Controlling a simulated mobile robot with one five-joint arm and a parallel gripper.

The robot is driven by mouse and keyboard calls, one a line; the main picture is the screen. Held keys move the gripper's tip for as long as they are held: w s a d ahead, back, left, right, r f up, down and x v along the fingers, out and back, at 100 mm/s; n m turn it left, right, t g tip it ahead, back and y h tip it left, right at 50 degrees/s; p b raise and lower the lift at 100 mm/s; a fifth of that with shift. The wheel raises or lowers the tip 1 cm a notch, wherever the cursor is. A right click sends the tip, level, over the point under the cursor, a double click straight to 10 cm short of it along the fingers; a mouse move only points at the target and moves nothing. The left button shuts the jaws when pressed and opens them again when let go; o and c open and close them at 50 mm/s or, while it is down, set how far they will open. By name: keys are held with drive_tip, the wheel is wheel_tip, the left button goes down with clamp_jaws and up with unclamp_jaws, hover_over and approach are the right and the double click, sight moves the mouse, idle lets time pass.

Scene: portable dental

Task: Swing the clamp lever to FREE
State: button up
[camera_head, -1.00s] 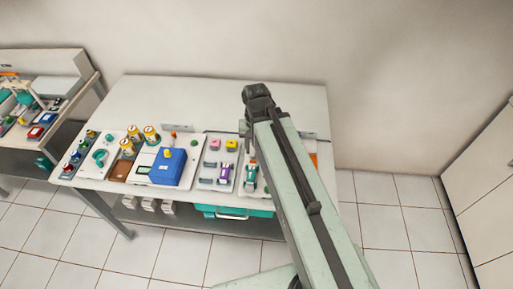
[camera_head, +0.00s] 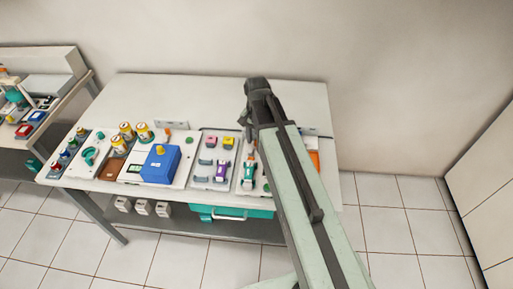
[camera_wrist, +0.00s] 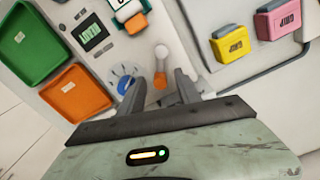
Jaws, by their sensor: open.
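In the wrist view a small lever with a pale round knob and an orange lower part (camera_wrist: 160,67) stands up from a light panel, taken to be the clamp lever. My gripper (camera_wrist: 160,80) is open, with one dark finger on each side of the lever's orange part; whether either touches it I cannot tell. A blue and white round marking or dial (camera_wrist: 125,79) lies beside the left finger. No FREE label is readable. In the head view my arm covers the lever, and my gripper's fingers are hidden too.
Green (camera_wrist: 31,42) and orange (camera_wrist: 77,91) trays lie left in the wrist view; yellow (camera_wrist: 232,41) and pink (camera_wrist: 279,19) blocks lie right. In the head view a blue box (camera_head: 160,165) and several jars stand left of my arm.

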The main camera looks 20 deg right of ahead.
drive_tip(key=shift+f, duration=0.25)
clamp_jaws()
drive_tip(key=shift+w, duration=0.1)
drive_tip(key=n, duration=0.3)
drive_tip(key=shift+w+a, duration=0.3)
drive_tip(key=shift+a, duration=0.1)
drive_tip(key=n, duration=0.2)
drive_tip(key=a+n, duration=0.1)
drive_tip(key=shift+w+n, duration=0.3)
drive_tip(key=shift+n, duration=0.1)
drive_tip(key=n, duration=0.1)
drive_tip(key=a+n, duration=0.1)
drive_tip(key=n, duration=0.1)
drive_tip(key=shift+w+a+n, duration=0.1)
drive_tip(key=shift+n, duration=0.2)
drive_tip(key=shift+a+n, duration=0.3)
drive_tip(key=shift+n, duration=0.55)
drive_tip(key=shift+a+n, duration=0.25)
drive_tip(key=shift+n, duration=0.6)
